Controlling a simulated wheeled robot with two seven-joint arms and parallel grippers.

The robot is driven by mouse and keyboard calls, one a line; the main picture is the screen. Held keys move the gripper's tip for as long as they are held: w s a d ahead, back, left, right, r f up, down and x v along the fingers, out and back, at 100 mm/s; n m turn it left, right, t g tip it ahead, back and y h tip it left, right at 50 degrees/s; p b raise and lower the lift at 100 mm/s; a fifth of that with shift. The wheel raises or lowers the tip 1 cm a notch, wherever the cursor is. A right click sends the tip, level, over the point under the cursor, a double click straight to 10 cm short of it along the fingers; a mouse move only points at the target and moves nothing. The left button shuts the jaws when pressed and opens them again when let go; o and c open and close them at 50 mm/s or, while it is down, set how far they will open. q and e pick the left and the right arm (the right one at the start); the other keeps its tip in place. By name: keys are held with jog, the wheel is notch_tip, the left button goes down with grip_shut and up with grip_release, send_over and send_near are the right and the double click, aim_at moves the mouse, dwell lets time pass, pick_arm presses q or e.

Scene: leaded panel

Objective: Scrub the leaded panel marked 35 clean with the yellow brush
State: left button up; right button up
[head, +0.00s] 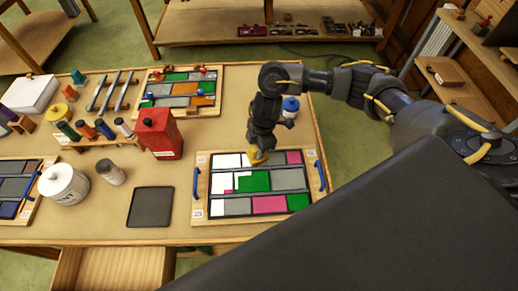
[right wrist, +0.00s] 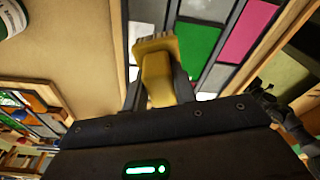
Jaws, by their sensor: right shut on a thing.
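A leaded panel (head: 290,182) lies at the table's front right in a wooden frame with two blue handles. Its panes show white, green, magenta and dull grey; its small tag (head: 198,213) is too small to read. My right gripper (head: 259,146) is over the panel's far middle, shut on the yellow brush (head: 256,157), bristle end towards the panel. In the right wrist view the brush (right wrist: 157,75) sits between the fingers, over the panel (right wrist: 197,45). I cannot tell whether bristles touch the glass. My left gripper is not in view.
A red can (head: 159,133), a white tub (head: 63,184), a grey canister (head: 111,174) and a dark flat pad (head: 150,207) stand left of the panel. A blue-capped bottle (head: 290,108) is behind it. Another panel (head: 181,88) lies at the back.

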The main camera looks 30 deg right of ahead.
jog(key=shift+r, duration=0.95)
jog(key=shift+w+a+b, duration=0.15)
jog(key=shift+w+b, duration=0.1)
jog(key=shift+b, duration=0.25)
jog(key=m+b, duration=0.1)
jog(key=b, duration=0.1)
jog(key=a+r+m+b, duration=0.1)
jog(key=m+b, duration=0.1)
jog(key=b, duration=0.1)
jog(key=w+a+r+m+t+b, duration=0.1)
jog(key=m+b, duration=0.1)
jog(key=shift+w+r+b, duration=0.1)
jog(key=shift+r+b, duration=0.1)
jog(key=shift+b, duration=0.1)
jog(key=m+b, duration=0.1)
jog(key=s+m+b, duration=0.1)
jog(key=m+b, duration=0.1)
jog(key=s+d+r+m+b, duration=0.1)
jog(key=shift+h, duration=0.3)
jog(key=shift+s+d+r+m+b, duration=0.2)
jog(key=shift+s+m+b, duration=0.1)
jog(key=shift+m+b, duration=0.25)
jog(key=shift+s+d+r+m+b, duration=0.2)
jog(key=shift+s+m+b, duration=0.15)
jog(key=shift+m, duration=0.3)
jog(key=shift+d, duration=0.1)
